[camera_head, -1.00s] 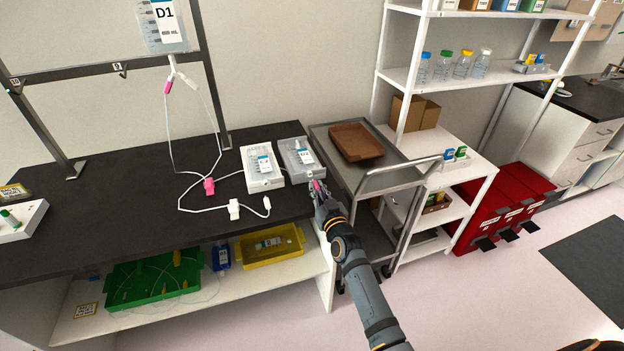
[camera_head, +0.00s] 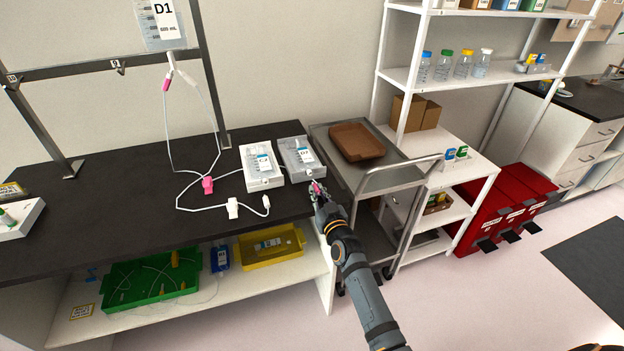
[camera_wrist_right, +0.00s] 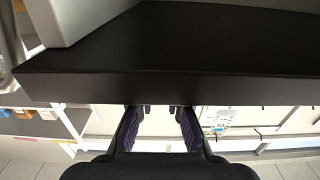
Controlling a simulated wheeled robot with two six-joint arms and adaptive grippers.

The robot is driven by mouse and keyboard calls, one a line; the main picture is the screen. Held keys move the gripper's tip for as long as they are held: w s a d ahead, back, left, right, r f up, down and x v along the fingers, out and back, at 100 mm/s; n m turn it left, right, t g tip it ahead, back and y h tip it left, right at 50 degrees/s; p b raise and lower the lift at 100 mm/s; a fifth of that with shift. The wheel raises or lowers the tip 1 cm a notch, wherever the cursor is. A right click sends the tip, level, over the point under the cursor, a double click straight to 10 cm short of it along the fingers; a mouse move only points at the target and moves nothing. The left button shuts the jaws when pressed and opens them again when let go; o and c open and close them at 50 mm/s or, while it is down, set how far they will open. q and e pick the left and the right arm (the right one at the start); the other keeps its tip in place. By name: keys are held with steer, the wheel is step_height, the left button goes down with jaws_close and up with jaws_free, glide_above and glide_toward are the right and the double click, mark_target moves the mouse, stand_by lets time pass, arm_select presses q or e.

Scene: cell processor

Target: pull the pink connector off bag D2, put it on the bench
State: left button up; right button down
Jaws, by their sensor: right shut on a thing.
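Bag D2 (camera_head: 304,156) lies in a grey tray (camera_head: 290,146) at the right end of the dark bench (camera_head: 110,172). The pink connector (camera_head: 316,187) shows as a small pink spot at my right gripper (camera_head: 319,194), just in front of that tray by the bench's front right edge. My right gripper is shut on it. Whether the connector still touches the bag's port is too small to tell. In the right wrist view my fingers (camera_wrist_right: 159,120) show at the bench's edge, and the connector cannot be made out. My left gripper is not in view.
A white tray with another bag (camera_head: 262,180) stands left of the grey one. A steel cart (camera_head: 375,180) stands close right. The bench's left middle is clear.

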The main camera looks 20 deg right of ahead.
steer(key=shift+f+b, duration=0.3)
steer(key=shift+f, duration=0.1)
steer(key=c, duration=1.3)
jaws_free()
steer(key=s, duration=1.2)
steer(key=shift+d, duration=0.2)
